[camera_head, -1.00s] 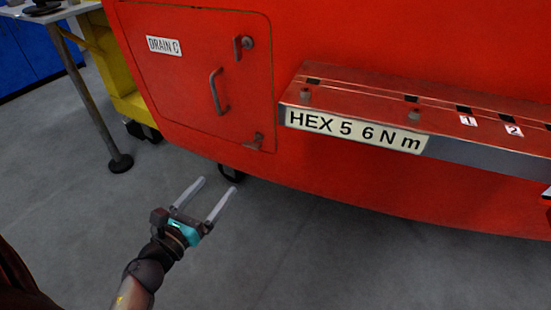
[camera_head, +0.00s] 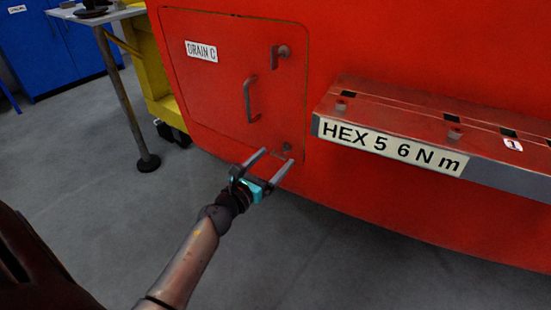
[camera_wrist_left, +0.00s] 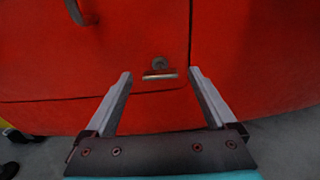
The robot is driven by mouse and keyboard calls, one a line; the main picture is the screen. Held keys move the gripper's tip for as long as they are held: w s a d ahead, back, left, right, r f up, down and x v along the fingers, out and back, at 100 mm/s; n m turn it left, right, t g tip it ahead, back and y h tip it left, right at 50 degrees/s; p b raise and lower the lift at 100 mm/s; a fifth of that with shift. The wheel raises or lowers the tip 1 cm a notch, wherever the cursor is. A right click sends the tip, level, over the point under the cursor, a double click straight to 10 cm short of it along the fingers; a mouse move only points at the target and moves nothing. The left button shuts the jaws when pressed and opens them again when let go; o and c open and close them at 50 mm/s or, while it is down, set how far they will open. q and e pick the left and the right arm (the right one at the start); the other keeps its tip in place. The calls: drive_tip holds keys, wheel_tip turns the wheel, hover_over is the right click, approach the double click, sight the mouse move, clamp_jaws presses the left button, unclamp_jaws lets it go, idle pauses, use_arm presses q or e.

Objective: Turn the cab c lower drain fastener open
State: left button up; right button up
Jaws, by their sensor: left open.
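The drain C hatch (camera_head: 220,85) is a red panel labelled "DRAIN C" on the red nosecone. Its lower fastener (camera_head: 287,147) sits at the hatch's lower right corner. My left gripper (camera_head: 278,156) is open and empty, just below and in front of the fastener. In the wrist view its fingers (camera_wrist_left: 162,75) point toward the panel, one on each side of the fastener, with no clear contact. My right gripper is not in view.
The upper fastener (camera_head: 280,54) and a grey hatch handle (camera_head: 250,100) are above. A red shelf labelled "HEX 5 6 N m" (camera_head: 390,150) juts out at right. A table leg (camera_head: 125,100) and yellow structure (camera_head: 158,80) stand at left. The floor (camera_head: 130,215) is clear.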

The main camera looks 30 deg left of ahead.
use_arm(q)
drive_tip(key=shift+w, duration=0.85)
drive_tip(key=c, duration=1.4)
